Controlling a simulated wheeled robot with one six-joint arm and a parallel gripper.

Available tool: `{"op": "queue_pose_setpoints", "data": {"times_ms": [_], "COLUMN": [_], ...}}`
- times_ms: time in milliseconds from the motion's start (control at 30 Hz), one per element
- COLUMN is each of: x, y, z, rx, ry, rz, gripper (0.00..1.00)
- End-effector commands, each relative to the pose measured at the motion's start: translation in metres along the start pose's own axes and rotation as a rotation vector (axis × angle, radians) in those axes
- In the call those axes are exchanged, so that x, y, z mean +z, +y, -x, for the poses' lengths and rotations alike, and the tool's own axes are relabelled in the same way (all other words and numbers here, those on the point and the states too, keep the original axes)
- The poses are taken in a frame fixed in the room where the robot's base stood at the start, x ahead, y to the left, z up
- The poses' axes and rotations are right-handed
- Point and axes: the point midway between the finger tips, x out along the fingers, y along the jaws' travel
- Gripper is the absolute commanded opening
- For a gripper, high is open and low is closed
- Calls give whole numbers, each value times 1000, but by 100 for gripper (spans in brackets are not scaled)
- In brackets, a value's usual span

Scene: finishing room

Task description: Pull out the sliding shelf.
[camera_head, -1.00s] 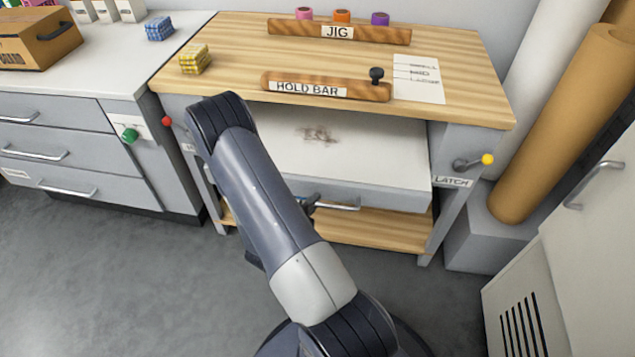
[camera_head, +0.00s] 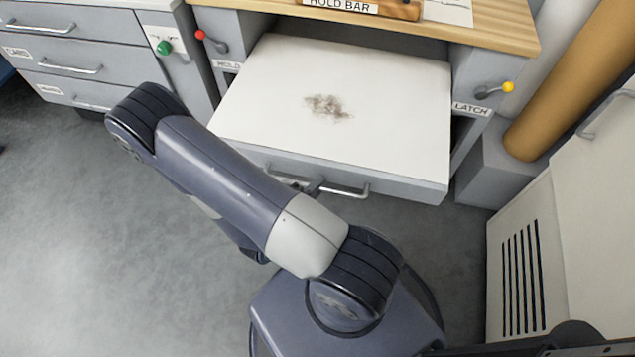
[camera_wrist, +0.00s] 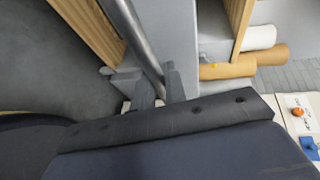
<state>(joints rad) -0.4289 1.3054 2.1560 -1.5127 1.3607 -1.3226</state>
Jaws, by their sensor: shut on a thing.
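The sliding shelf (camera_head: 390,110) is a white board with a grey front, standing well out from under the bench top, with a brown smudge on its surface. Its metal bar handle (camera_head: 350,190) runs along the front. My gripper (camera_head: 312,187) is at the handle, partly hidden behind my arm. In the wrist view my gripper (camera_wrist: 160,88) has its two fingers on either side of the handle bar (camera_wrist: 138,40), shut on it. A lever with a red knob (camera_head: 200,34) is by the HOLD label at left. A lever with a yellow knob (camera_head: 508,87) is by the LATCH label at right.
The wooden bench top (camera_head: 490,35) is above the shelf, with the hold bar (camera_head: 365,6) on it. A drawer cabinet (camera_head: 100,50) with a green knob (camera_head: 164,47) is at left. A vented white cabinet (camera_head: 520,230) is at right. Grey floor (camera_head: 90,220) is free at left.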

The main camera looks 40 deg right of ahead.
Motion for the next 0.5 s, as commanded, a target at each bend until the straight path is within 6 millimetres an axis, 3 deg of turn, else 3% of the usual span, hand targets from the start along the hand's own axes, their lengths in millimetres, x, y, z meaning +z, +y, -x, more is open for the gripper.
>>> {"op": "queue_pose_setpoints", "data": {"times_ms": [367,400,500], "x": [0,0,0], "y": [0,0,0], "z": [0,0,0], "rx": [0,0,0], "ry": [0,0,0], "rz": [-2,-2,-2], "gripper": [0,16,24]}}
